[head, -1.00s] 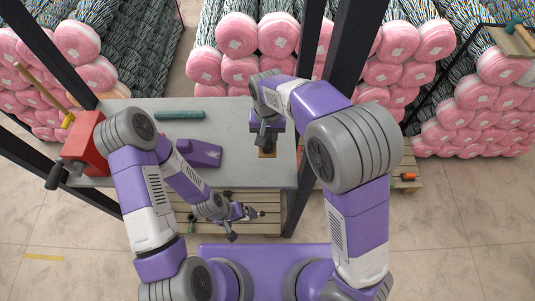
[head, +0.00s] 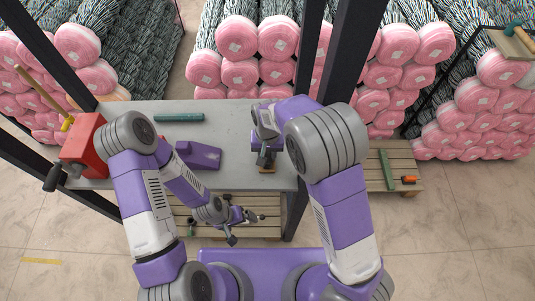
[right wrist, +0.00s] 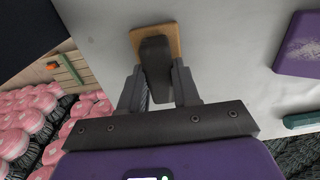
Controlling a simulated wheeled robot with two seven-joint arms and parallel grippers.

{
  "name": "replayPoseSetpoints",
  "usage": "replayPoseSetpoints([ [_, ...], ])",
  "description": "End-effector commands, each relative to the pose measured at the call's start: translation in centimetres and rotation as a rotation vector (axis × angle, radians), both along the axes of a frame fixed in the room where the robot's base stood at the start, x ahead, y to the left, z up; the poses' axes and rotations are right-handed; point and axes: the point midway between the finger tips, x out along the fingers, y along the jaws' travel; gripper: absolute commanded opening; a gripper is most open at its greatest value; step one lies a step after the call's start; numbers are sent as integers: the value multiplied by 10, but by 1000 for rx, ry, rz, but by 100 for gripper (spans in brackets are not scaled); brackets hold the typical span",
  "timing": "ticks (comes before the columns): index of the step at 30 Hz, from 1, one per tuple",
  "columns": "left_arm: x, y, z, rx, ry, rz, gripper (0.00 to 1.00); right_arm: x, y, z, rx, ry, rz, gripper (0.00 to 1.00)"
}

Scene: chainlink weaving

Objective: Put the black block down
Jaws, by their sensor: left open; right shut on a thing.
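The black block (right wrist: 155,65) is between the fingers of my right gripper (right wrist: 160,88) in the right wrist view, and the gripper is shut on it. A tan square piece (right wrist: 172,30) shows at the block's far end. I cannot tell whether they are joined. In the head view my right gripper (head: 265,158) is over the front right part of the grey table (head: 235,125), with the tan piece (head: 267,169) just below it. Any gap to the table is too small to tell. My left gripper (head: 245,226) is open and empty in front of the table's front edge.
A purple block (head: 198,155) lies mid-table, and a green bar (head: 179,118) lies behind it. A red device (head: 83,148) stands at the left end. A black post (head: 340,55) rises behind the right end. The table is bare between the purple block and my right gripper.

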Motion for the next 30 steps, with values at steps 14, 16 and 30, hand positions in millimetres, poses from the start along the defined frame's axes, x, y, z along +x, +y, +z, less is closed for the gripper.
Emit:
replayPoseSetpoints([
  [14, 0, 0, -2, 0, 0, 0, 100, -5, -5, -10, -12, 18, -3, 57],
  [16, 0, 0, -2, 0, 0, 0, 100, -5, -5, -10, -13, 18, -4, 57],
  [30, 0, 0, -9, 0, 0, 0, 100, -4, -6, -15, -14, 18, -5, 57],
])
